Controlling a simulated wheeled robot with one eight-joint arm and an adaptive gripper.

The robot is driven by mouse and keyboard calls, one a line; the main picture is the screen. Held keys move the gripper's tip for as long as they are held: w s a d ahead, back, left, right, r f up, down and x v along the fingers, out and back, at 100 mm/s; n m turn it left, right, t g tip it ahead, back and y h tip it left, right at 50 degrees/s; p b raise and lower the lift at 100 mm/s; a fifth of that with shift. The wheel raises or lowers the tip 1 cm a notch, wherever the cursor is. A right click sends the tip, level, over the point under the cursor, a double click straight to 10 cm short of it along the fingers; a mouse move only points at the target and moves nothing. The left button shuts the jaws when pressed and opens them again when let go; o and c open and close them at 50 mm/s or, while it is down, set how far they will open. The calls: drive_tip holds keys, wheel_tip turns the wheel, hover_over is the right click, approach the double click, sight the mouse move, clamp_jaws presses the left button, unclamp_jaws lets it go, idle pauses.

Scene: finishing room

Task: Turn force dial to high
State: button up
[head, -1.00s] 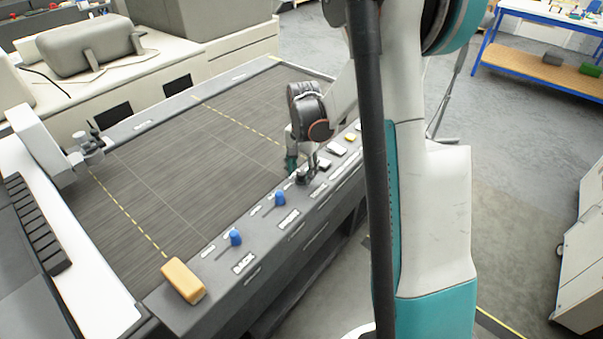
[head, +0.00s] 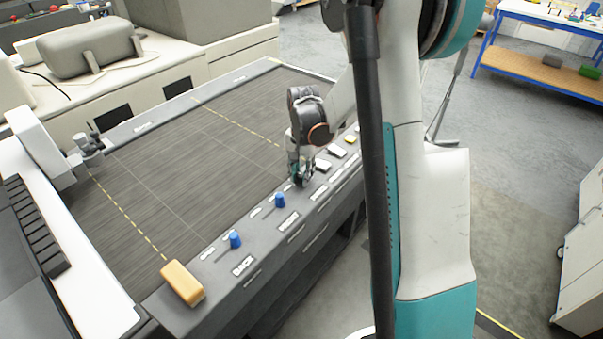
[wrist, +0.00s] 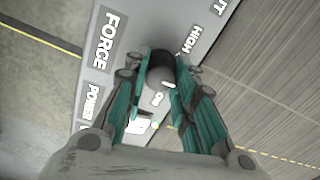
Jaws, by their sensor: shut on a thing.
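The force dial (wrist: 160,72) is a dark round knob on the grey front panel. It sits beside the white FORCE label (wrist: 103,40) and the small HIGH label (wrist: 189,40) in the wrist view. My gripper (wrist: 161,62) is shut on the dial, with one teal-and-grey finger on each side. A small pale mark shows by the dial's near edge; I cannot tell surely where the dial points.
Blue slider knobs (head: 235,239) and a yellow-orange block (head: 182,283) are along the panel to the left. White switches (head: 337,151) and a yellow one lie to the right. The wide dark bed (head: 180,160) behind is clear.

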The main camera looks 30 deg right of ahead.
drive_tip(key=n+b, duration=0.1)
drive_tip(key=n, duration=1)
drive_tip(key=shift+b, duration=0.4)
drive_tip(key=shift+n, duration=0.3)
drive_tip(key=o, duration=1.1)
drive_tip(key=shift+r, duration=0.1)
drive_tip(key=r, duration=1.1)
drive_tip(key=shift+d+r, duration=0.2)
drive_tip(key=shift+r, duration=0.2)
